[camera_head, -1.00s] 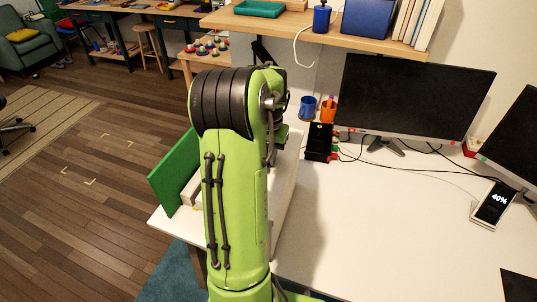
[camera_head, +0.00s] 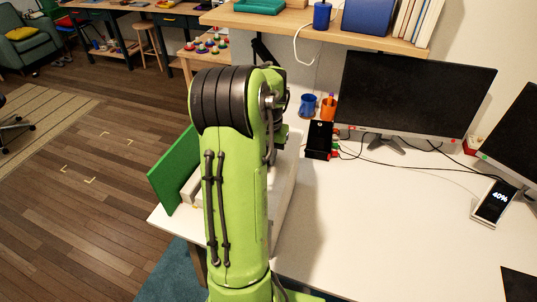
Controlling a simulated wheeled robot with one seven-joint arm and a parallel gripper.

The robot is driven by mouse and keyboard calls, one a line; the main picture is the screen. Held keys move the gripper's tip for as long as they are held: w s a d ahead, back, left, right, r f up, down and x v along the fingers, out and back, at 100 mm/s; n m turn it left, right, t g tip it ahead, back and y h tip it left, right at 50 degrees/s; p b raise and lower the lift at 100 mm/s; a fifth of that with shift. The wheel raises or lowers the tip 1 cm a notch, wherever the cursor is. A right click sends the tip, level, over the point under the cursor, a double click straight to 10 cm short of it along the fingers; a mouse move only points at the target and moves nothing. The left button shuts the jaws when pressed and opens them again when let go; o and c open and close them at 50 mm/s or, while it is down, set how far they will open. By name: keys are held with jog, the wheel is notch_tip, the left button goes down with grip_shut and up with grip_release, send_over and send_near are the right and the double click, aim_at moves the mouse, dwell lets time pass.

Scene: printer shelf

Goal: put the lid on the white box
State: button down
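A white box (camera_head: 284,193) stands at the left end of the white desk, mostly hidden behind my green arm. Its right side shows past the arm, and a pale corner shows on the left. A flat green panel (camera_head: 174,170) stands tilted upright at the box's left side. It may be the lid; I cannot tell whether it is attached to the box or held. My gripper is hidden behind my arm, so its fingers and anything in them do not show.
A black device (camera_head: 319,140) with cables, a blue mug (camera_head: 308,105) and an orange cup (camera_head: 328,108) stand behind the box. A monitor (camera_head: 414,97) stands at the back right, under a wooden shelf (camera_head: 300,24). The desk's front middle (camera_head: 390,230) is clear.

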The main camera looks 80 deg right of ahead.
jog(key=shift+f+b, duration=0.35)
jog(key=shift+f, duration=0.35)
dwell(0.3)
jog(key=c, duration=1.1)
grip_release()
jog(key=shift+o, duration=0.6)
jog(key=o, duration=0.4)
jog(key=shift+r, duration=0.1)
notch_tip(320, 180, up, 7)
jog(key=p, duration=0.6)
